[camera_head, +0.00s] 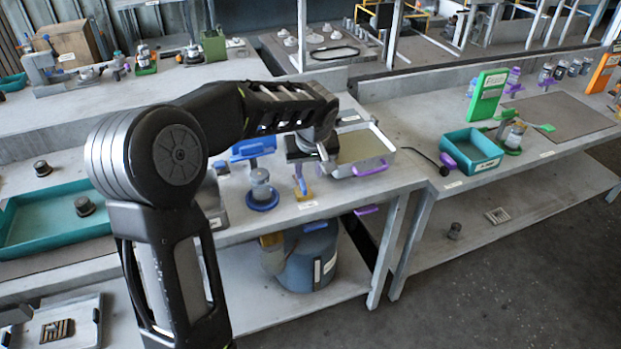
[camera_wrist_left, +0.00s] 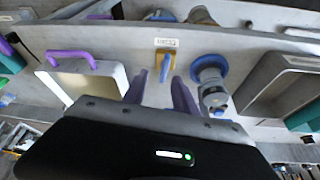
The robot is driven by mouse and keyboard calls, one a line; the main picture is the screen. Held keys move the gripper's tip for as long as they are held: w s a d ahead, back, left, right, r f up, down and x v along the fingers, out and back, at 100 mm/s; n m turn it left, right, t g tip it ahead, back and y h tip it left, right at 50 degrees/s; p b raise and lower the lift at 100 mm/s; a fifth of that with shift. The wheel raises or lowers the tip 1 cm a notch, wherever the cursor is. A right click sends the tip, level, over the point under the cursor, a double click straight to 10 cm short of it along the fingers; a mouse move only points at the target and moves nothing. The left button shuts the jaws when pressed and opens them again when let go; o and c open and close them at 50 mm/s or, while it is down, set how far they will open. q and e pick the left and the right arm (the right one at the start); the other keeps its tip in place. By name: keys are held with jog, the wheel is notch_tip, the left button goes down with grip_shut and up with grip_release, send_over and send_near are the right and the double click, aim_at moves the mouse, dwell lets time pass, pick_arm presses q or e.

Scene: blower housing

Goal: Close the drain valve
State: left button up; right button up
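The drain valve shows in the head view as a blue lever (camera_head: 299,176) on a small yellow base (camera_head: 303,194), with a white label at the bench's front edge. In the left wrist view the blue lever (camera_wrist_left: 165,67) stands out from the yellow base (camera_wrist_left: 167,54), between my two fingers in the picture. My left gripper (camera_head: 322,160) is just right of and above the lever. In the wrist view its fingers (camera_wrist_left: 160,82) are apart, with a gap on each side of the lever; I cannot tell whether either touches it. My right gripper is not in view.
A grey cylinder on a blue round base (camera_head: 262,199) stands left of the valve. A shallow tray with purple handles (camera_head: 382,166) lies to the right. A blue-grey tank (camera_head: 309,268) sits on the shelf below. A teal bin (camera_head: 471,150) is on the right bench.

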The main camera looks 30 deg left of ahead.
aim_at(303, 181)
pick_arm(q)
jog(key=shift+s+a+r, duration=0.15)
jog(key=shift+a+r, duration=0.25)
jog(key=shift+r, duration=0.1)
jog(key=shift+p+x, duration=0.85)
jog(key=shift+x, duration=3.15)
jog(key=shift+a, duration=0.1)
jog(key=shift+c, duration=0.3)
grip_shut()
